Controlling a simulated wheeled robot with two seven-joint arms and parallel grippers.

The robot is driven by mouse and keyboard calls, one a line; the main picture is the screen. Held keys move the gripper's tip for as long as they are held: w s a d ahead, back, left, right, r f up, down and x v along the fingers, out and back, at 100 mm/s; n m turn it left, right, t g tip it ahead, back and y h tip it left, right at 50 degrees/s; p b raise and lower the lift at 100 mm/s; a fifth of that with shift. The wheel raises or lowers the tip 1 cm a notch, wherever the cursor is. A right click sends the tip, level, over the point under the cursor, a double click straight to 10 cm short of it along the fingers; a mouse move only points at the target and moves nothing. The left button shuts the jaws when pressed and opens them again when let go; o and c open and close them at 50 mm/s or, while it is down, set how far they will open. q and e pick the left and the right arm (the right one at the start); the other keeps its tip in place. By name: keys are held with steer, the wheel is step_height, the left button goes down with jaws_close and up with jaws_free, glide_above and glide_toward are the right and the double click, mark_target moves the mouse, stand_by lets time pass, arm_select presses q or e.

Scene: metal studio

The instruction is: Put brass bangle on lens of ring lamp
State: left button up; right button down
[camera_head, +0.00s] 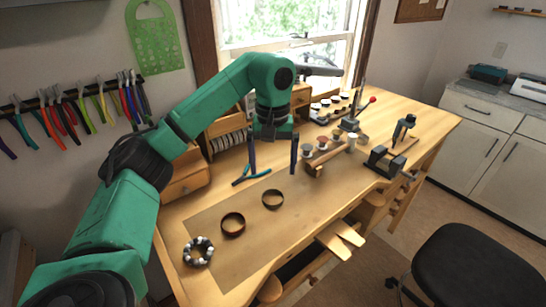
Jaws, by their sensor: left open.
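The first looks more like brass, but I cannot be sure. My left gripper (273,168) is open and empty, pointing down above the bench, behind the brownish-gold bangle and apart from it. A dark grey flat thing (318,70) by the window, just right of my left arm, may be the ring lamp. Its lens cannot be made out. My right gripper is out of view.
A beaded bracelet (198,251) lies at the mat's front left. Blue-handled pliers (251,176) lie near my left gripper. A wooden stand with small spools (322,154) and a dark vise (386,160) stand to the right. The mat's front right (300,225) is clear.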

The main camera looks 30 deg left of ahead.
arm_select(q)
steer(key=shift+r, duration=1)
steer(key=c, duration=0.4)
steer(key=shift+s+a+r+n+p, duration=0.1)
steer(key=shift+s+r+n+p, duration=0.2)
steer(key=shift+n, duration=0.5)
steer(key=c, duration=0.5)
steer(key=n, duration=0.3)
steer(key=s+r+n+p, duration=0.1)
steer(key=n, duration=0.1)
steer(key=shift+a+r, duration=0.1)
steer(key=shift+a, duration=0.2)
steer(key=shift+c, duration=0.4)
steer(key=n+b, duration=0.3)
steer(key=n, duration=0.1)
glide_above(266, 203)
step_height(266, 203, down, 9)
steer(key=shift+s+a+r, duration=0.1)
step_height(266, 203, down, 5)
steer(key=shift+p, duration=1.25)
steer(key=shift+f, duration=0.25)
jaws_close()
